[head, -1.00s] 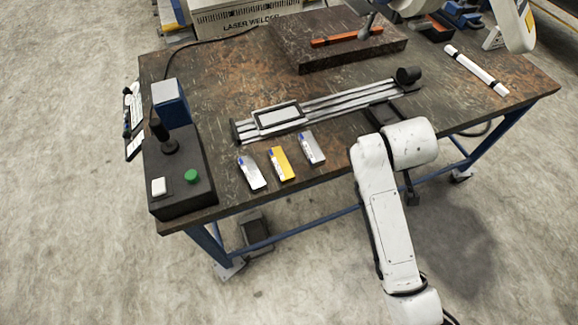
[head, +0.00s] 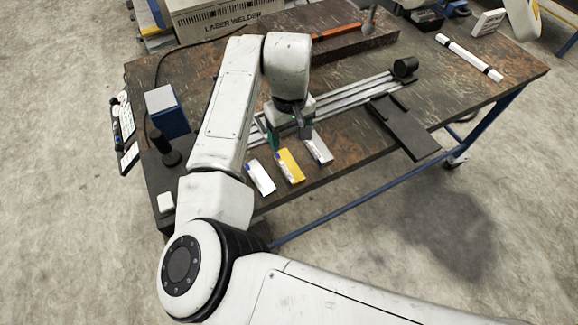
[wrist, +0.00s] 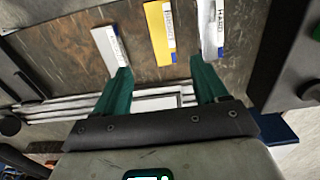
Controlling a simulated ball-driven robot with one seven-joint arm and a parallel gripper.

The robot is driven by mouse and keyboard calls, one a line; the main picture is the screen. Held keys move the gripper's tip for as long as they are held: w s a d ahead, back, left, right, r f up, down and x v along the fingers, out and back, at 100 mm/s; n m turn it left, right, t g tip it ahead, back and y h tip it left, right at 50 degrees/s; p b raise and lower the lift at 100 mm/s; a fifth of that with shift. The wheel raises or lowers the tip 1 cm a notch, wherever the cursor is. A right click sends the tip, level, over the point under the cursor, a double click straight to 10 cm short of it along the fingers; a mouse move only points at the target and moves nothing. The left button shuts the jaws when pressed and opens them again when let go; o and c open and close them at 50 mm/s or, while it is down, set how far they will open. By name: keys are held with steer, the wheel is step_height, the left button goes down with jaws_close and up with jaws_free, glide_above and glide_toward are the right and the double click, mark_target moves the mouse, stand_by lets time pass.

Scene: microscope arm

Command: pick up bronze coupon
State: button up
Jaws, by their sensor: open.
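The bronze coupon, a yellow-gold bar with a pale label end, lies on the dark table (head: 350,155) between two silver-grey coupons. It shows in the head view (head: 291,167) and in the wrist view (wrist: 158,38). The left silver coupon (head: 261,177) and the right one (head: 319,148) lie a little apart from it. My gripper (head: 288,138) is over the table just behind the coupons. In the wrist view its two green fingers (wrist: 160,70) are spread and empty, and the bronze coupon lies beyond the gap between them. The finger height above the table is unclear.
A grey rail fixture (head: 355,92) runs behind the coupons, partly hidden by my arm. A black control box with a joystick (head: 165,148) and a blue block (head: 167,110) stand at the left. A dark plate (head: 405,130) lies to the right. The table's front edge is close.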

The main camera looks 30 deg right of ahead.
mark_target(288, 164)
steer(key=f, duration=0.3)
steer(key=f+p, duration=0.1)
steer(key=f, duration=0.6)
steer(key=shift+s+a+f, duration=0.1)
steer(key=shift+a+f, duration=0.15)
steer(key=shift+f, duration=0.1)
jaws_close()
stand_by(0.3)
steer(key=shift+r, duration=0.1)
